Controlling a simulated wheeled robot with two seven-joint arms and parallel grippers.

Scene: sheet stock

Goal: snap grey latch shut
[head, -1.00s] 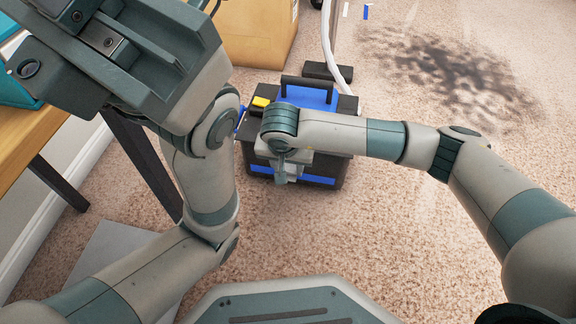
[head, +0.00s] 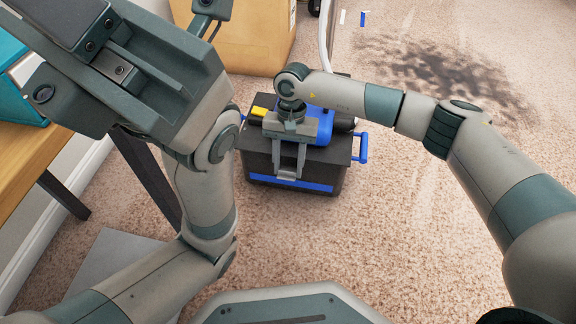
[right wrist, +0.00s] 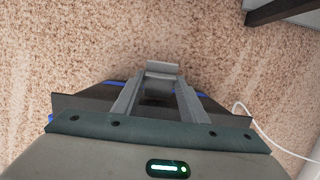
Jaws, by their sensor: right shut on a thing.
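The black toolbox (head: 260,159) with blue trim stands on the carpet in the middle of the head view. A grey latch (head: 287,174) hangs at its front face; in the right wrist view the latch (right wrist: 163,68) shows between the fingertips. My right gripper (head: 289,168) points down over the front of the box and is shut on the latch, one finger at each side. It hides part of the box's lid and front.
A blue handle (head: 361,147) sticks out at the toolbox's right side and a yellow piece (head: 258,112) sits at its top left. A cardboard box (head: 245,40) stands behind. A wooden table (head: 40,150) is at the left. Carpet (head: 430,220) at the right is free.

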